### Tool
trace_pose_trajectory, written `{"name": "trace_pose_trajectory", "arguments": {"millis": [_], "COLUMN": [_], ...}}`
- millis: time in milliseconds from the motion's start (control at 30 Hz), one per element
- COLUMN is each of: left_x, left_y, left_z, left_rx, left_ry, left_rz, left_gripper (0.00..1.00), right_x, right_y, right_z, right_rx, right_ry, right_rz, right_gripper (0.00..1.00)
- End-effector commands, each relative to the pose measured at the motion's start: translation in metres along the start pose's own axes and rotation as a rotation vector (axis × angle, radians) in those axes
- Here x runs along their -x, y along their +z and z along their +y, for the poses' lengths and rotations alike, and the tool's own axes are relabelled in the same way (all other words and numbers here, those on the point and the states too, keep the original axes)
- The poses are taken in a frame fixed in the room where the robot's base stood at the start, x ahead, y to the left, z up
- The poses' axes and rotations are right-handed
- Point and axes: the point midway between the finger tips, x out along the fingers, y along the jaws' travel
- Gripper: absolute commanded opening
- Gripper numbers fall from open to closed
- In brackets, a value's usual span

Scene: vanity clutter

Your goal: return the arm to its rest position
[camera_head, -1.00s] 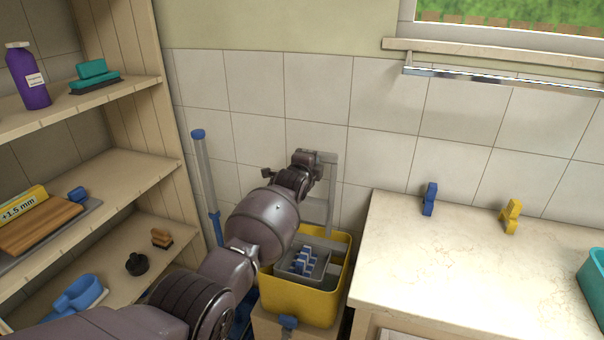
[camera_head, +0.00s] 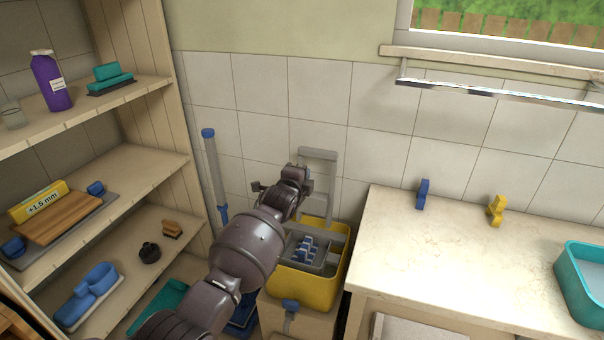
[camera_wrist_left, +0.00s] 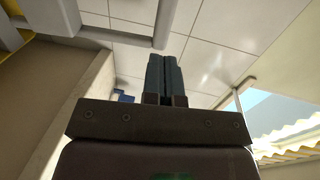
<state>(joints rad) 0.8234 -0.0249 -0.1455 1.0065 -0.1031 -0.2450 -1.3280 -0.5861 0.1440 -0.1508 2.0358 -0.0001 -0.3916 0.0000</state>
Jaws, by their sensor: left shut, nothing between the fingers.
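My left arm reaches in from the bottom left in the head view. Its wrist (camera_head: 290,182) is above the yellow bin (camera_head: 312,288), near the tiled wall and beside a grey frame (camera_head: 318,157). The fingers are hard to make out there. In the left wrist view, my left gripper (camera_wrist_left: 164,62) has its two dark fingers pressed together, shut and empty. The fingers point toward the white tiles. My right gripper does not show.
A shelf unit (camera_head: 150,165) stands at the left with a purple bottle (camera_head: 52,82) and other items. A counter (camera_head: 450,260) at the right bears a blue clip (camera_head: 422,194), a yellow clip (camera_head: 496,211) and a teal basin (camera_head: 582,285). A blue-capped pole (camera_head: 213,170) leans by the wall.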

Motion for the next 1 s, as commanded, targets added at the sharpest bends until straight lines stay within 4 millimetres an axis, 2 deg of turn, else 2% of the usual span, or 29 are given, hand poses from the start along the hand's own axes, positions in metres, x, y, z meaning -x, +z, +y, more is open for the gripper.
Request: {"name": "trace_pose_trajectory", "arguments": {"millis": [367, 533, 667, 800, 900, 1000], "left_x": [0.000, 0.000, 0.004, 0.013, 0.025, 0.044], "left_y": [0.000, 0.000, -0.003, -0.005, -0.001, 0.009], "left_z": [0.001, 0.001, -0.024, -0.061, -0.069, -0.066], "left_rx": [0.022, 0.181, 0.367, 0.548, 0.678, 0.816], "left_ry": [0.001, 0.009, -0.030, -0.088, -0.114, -0.130], "left_rz": [0.000, -0.003, 0.010, 0.037, 0.049, 0.052], "left_gripper": [0.00, 0.00, 0.00, 0.00, 0.00, 0.00], "right_x": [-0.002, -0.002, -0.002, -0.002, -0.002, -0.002], "right_y": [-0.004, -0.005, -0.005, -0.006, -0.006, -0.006], "right_z": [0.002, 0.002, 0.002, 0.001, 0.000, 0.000], "right_rx": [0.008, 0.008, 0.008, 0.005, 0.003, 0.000], "right_ry": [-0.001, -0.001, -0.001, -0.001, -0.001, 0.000], "right_rz": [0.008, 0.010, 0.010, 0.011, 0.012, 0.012], "right_gripper": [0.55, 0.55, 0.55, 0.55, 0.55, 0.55]}}
